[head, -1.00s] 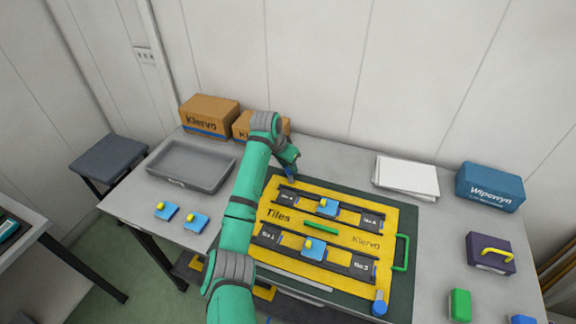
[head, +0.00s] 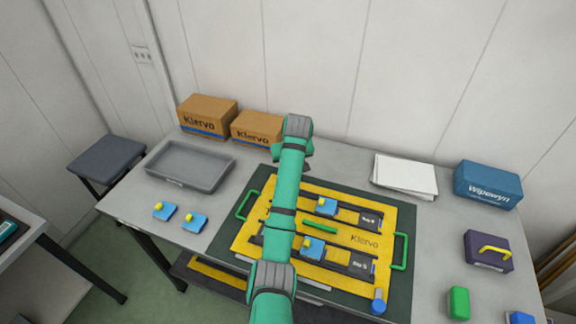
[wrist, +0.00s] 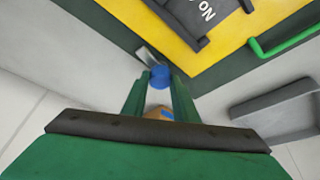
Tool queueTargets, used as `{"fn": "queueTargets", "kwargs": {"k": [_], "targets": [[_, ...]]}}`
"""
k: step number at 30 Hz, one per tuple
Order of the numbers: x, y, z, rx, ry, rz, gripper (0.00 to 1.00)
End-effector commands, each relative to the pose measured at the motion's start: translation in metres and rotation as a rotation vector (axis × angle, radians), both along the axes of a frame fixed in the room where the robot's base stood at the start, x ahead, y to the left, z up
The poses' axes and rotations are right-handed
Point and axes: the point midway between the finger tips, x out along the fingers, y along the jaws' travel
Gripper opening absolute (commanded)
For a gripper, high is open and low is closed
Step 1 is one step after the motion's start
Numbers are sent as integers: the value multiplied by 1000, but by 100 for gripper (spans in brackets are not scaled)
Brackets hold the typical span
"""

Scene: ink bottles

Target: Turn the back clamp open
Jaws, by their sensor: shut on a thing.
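The back clamp shows in the wrist view as a round blue knob (wrist: 160,76) with a short grey metal arm (wrist: 147,57) pointing up and left. The arm lies over the dark green mat beside the yellow plate's edge and does not appear to overlap the plate. My gripper (wrist: 159,84) is shut on the blue knob, one green finger on each side. In the head view my own arm hides the gripper and back clamp. The yellow plate (head: 362,273) lies on the green mat (head: 401,293). Another blue clamp (head: 378,303) stands at its front right corner.
Green handles stand at the plate's left (head: 246,205) and right (head: 400,252). Cardboard boxes (head: 207,117), a grey tray (head: 187,165), white paper (head: 405,175) and a blue box (head: 488,185) stand around it. Small blue parts (head: 165,211) lie at the left.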

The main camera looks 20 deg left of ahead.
Motion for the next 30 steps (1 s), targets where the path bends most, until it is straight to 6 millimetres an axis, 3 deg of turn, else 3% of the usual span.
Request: {"fn": "queueTargets", "kwargs": {"k": [12, 29, 30], "targets": [[1, 0, 1, 0, -2, 185, 4], [2, 0, 2, 2, -4, 211, 4], [2, 0, 2, 2, -4, 211, 36]]}}
